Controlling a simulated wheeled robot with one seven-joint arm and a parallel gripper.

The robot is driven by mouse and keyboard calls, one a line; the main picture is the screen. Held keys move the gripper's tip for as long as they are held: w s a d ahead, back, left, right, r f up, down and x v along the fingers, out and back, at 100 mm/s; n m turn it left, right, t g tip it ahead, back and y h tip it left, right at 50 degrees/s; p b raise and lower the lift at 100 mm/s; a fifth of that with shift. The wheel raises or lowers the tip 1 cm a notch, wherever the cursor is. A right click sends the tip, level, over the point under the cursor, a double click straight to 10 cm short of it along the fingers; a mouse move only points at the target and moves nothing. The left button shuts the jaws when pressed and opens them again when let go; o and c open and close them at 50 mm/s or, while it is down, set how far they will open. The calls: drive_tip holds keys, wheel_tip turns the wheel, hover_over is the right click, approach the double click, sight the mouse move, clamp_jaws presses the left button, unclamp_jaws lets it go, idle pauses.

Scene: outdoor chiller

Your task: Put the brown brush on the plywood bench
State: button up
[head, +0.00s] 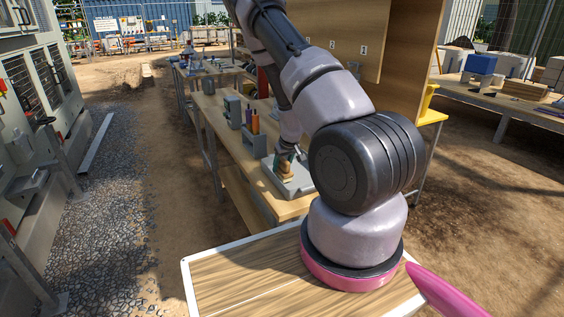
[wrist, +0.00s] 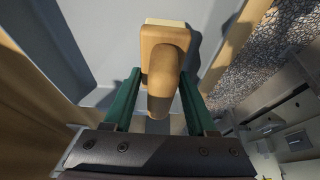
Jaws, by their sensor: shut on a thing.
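The brown brush (wrist: 165,58) is between the green fingers of my gripper (wrist: 158,95) in the wrist view, its pale end at the top of the picture. My gripper is shut on it. In the head view the brush (head: 285,171) shows small below my gripper (head: 287,157), over a grey tray (head: 299,190) on the plywood bench (head: 212,104). I cannot tell whether the brush touches the tray. My arm hides part of the bench and of the tray's right side.
A grey holder with upright coloured items (head: 253,137) and a grey block (head: 232,110) stand on the bench behind the tray. A tall plywood panel (head: 400,50) rises at the right. Grey cabinets (head: 35,100) stand at the left, across the gravel.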

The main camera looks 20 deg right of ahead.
drive_tip(key=shift+f, duration=0.35)
idle(0.4)
drive_tip(key=o, duration=1.3)
drive_tip(key=v, duration=1.1)
drive_tip(key=s+a+r+m+t+y, duration=0.1)
drive_tip(key=s+a+r+y, duration=0.15)
drive_tip(key=a+r, duration=0.65)
drive_tip(key=s+a+r+m+y, duration=0.1)
drive_tip(key=s+a+r+y, duration=0.15)
drive_tip(key=a+r, duration=0.75)
drive_tip(key=s+d+r+m+h, duration=0.1)
drive_tip(key=s+r, duration=0.5)
drive_tip(key=s+d+r+t+h, duration=0.1)
drive_tip(key=s+r, duration=0.5)
drive_tip(key=s+d+r+m+h, duration=0.1)
drive_tip(key=s+r, duration=0.5)
drive_tip(key=s, duration=0.1)
drive_tip(key=shift+d+r+m+t, duration=0.1)
drive_tip(key=shift+d+m+t, duration=0.1)
drive_tip(key=shift+m+t, duration=0.1)
